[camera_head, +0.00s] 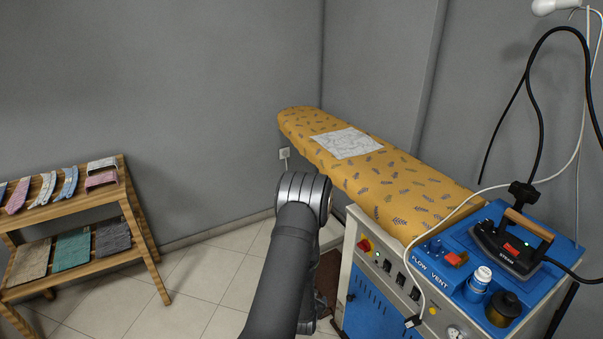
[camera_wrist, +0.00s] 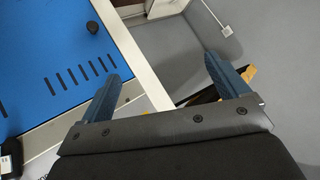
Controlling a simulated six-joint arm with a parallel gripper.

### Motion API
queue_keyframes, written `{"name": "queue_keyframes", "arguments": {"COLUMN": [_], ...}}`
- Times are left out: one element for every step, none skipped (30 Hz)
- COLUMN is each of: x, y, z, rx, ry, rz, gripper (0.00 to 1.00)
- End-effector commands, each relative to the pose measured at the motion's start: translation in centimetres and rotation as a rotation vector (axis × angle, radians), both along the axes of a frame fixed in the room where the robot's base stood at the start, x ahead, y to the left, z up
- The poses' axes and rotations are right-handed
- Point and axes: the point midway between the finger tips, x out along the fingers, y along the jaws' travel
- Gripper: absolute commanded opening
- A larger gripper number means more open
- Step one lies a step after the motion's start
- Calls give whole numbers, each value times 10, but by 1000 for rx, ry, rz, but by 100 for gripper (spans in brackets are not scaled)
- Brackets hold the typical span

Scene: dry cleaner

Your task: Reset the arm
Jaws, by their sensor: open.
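My arm (camera_head: 285,250) reaches up from the bottom middle in the head view, and its end is hidden behind its own links there. My gripper (camera_wrist: 165,78) shows in the wrist view with its two blue-grey fingers wide apart. It is open, with nothing between the fingers. Past the fingers, the wrist view shows the blue vented panel (camera_wrist: 50,50) of the ironing station at the left and a grey surface on the right.
An ironing board (camera_head: 380,180) with a yellow cover holds a pale cloth (camera_head: 347,143). The steam station, with an iron (camera_head: 510,243) and a white-capped bottle (camera_head: 478,283), stands at the right. A wooden rack (camera_head: 130,205) of ties and folded cloths stands left. Floor between is clear.

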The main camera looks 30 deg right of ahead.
Motion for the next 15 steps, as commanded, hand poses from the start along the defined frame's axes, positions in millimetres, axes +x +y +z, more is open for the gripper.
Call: {"name": "queue_keyframes", "arguments": {"x": [0,0,1,1,3,5,8,11,16,20,24,30,34,39,44], "y": [0,0,-1,-2,-5,-10,-15,-22,-32,-40,-49,-63,-72,-82,-94], "z": [0,0,0,0,1,2,3,4,7,9,12,17,21,26,33], "rx": [0,0,1,3,7,15,24,36,54,73,92,121,144,168,200], "ry": [0,0,0,1,2,4,8,10,15,20,25,30,35,40,43], "rz": [0,0,-2,-5,-10,-20,-30,-45,-66,-86,-107,-141,-166,-191,-225], "gripper": [100,100,100,100,100,100,100,100,100,100,100,100,100,100,100]}}
